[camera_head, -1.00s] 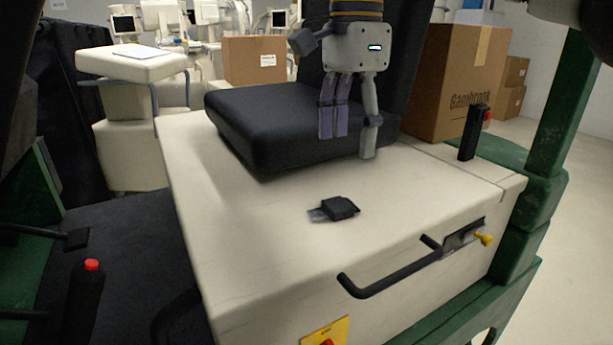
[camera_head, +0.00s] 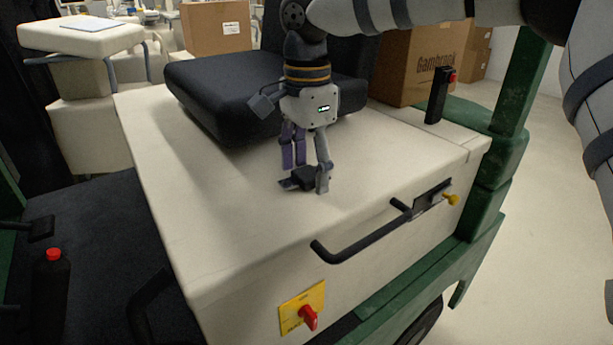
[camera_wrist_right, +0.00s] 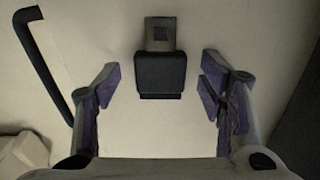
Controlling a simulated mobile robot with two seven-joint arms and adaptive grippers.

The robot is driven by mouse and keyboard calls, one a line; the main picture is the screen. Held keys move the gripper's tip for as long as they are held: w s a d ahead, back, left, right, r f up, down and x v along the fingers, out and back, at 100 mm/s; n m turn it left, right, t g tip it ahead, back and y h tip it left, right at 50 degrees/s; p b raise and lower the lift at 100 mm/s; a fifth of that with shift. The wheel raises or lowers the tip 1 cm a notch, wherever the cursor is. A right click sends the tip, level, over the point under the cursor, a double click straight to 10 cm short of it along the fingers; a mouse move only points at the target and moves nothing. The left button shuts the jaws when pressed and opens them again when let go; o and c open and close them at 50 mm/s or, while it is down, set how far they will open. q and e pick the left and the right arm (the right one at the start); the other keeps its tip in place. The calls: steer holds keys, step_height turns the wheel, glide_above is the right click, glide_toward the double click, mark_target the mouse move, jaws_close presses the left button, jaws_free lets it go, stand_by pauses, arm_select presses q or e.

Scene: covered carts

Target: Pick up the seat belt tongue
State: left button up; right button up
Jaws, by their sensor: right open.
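The seat belt tongue (camera_head: 301,180) lies flat on the cream cart top, in front of the black seat cushion. It has a black body and a grey metal plate. In the right wrist view the tongue (camera_wrist_right: 161,72) lies between and a little beyond the open fingers, with its plate pointing away. My right gripper (camera_head: 307,178) is open just above the tongue, pointing down, and its fingers partly cover the tongue in the head view. In the right wrist view the gripper (camera_wrist_right: 163,98) has purple-padded fingers spread wide, with nothing held. My left gripper is not in view.
The black seat cushion (camera_head: 225,100) is behind my gripper. A black handle bar (camera_head: 355,240) runs along the cart's front right edge. A black post with a red button (camera_head: 436,97) and a cardboard box (camera_head: 408,65) stand at the back right. The left part of the cart top is clear.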

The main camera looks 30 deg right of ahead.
steer(key=c, duration=1.3)
